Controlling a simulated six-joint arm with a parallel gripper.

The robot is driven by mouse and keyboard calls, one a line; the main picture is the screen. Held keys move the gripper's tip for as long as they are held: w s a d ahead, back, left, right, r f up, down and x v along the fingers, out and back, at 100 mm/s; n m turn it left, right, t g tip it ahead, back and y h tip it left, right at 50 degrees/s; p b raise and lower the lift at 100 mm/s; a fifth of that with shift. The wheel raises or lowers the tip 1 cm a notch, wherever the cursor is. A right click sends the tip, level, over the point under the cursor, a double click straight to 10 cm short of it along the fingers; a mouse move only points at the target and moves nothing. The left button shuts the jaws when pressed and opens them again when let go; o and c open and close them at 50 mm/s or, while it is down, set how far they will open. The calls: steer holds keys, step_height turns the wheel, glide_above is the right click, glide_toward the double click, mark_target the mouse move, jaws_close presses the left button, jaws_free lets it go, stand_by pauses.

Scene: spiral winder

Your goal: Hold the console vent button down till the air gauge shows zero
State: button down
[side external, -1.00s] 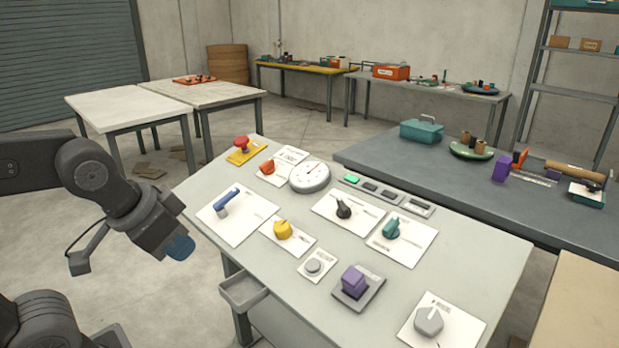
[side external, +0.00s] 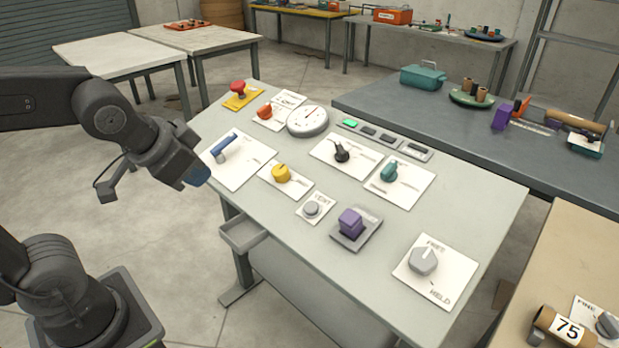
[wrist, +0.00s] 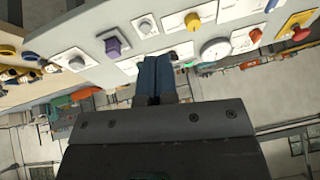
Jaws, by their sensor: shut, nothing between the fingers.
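The console is a pale grey sloped panel (side external: 420,215) on legs. The vent button (side external: 311,208) is a small round grey button on a white plate marked VENT, near the console's front edge, between a yellow knob and a purple block. It also shows in the wrist view (wrist: 145,27). The air gauge (side external: 308,120) is a round white dial at the console's back; its reading is too small to tell. My gripper (side external: 197,176), with blue fingers, is shut and empty by the console's left edge, well apart from the button. The shut fingers also show in the wrist view (wrist: 157,75).
A blue lever (side external: 222,150) sits closest to my gripper. The yellow knob (side external: 281,173) and purple block (side external: 350,222) flank the button. A red mushroom button (side external: 238,88) and a grey knob (side external: 423,261) stand at the console's ends. Open floor lies left of the console.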

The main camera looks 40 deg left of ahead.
steer(key=w+f+m+t, duration=0.1)
steer(key=w+m+t, duration=0.3)
steer(key=w, duration=0.6)
steer(key=m+t+h, duration=0.1)
steer(key=m+h, duration=0.4)
steer(key=m, duration=0.4)
glide_above(308, 211)
steer(key=s, duration=0.3)
steer(key=shift+s+f, duration=0.15)
steer(key=shift+f, duration=2.1)
steer(key=shift+w+f, duration=0.45)
steer(key=shift+f, duration=0.95)
steer(key=shift+w+f, duration=0.5)
steer(key=shift+f, duration=0.9)
steer(key=shift+w+f, duration=0.45)
steer(key=shift+f, duration=0.95)
steer(key=shift+w+f, duration=0.1)
steer(key=shift+f, duration=0.3)
steer(key=shift+w+f, duration=0.1)
steer(key=shift+f, duration=0.3)
